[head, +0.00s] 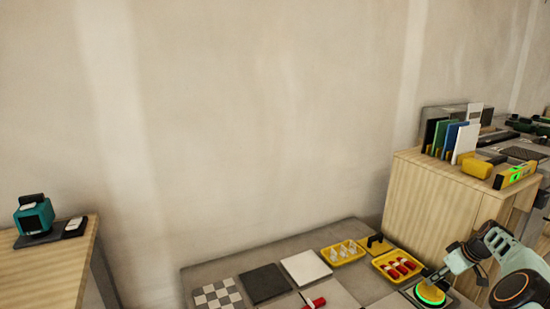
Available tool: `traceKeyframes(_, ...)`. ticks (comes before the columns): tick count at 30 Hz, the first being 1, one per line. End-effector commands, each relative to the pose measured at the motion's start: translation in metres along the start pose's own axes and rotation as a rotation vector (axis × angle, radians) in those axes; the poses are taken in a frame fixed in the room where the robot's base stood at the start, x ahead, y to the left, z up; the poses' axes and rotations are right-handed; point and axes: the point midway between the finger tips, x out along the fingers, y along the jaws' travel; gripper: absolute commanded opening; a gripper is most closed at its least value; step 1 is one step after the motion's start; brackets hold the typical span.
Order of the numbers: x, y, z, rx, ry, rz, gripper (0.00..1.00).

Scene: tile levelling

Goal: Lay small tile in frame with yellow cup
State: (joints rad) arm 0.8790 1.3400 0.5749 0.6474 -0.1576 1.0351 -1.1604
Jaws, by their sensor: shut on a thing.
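My gripper (436,278) is at the lower right, shut on the yellow cup (428,299), a round yellow disc with a lit green ring on top. The cup is low, over or on a dark-edged square at the table's right end. Whether a tile is stuck under the cup is hidden. A white tile (306,267), a dark tile (265,284) and a grey checkered tile (218,295) lie in a row on the grey table (212,270). I cannot tell which is the small tile, nor make out the frame for certain.
Yellow trays hold clear pieces (342,252) and red-handled pieces (398,266). A black-and-yellow tool (378,243) stands behind them. A red-handled tool (314,303) lies at the front. A wooden cabinet (420,206) with upright panels and a yellow level (515,175) borders the right.

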Motion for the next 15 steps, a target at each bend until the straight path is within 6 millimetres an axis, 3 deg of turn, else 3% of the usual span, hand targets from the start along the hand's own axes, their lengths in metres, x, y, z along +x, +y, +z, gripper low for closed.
traceKeyframes(12, 0.0011, 0.0008, -0.0002, 0.0, 0.002, 0.002, 0.0)
traceKeyframes(13, 0.0012, 0.0008, -0.0001, 0.0, 0.002, 0.002, 0.19)
traceKeyframes(15, 0.0013, 0.0007, 0.0, 0.0, 0.002, 0.002, 0.26)
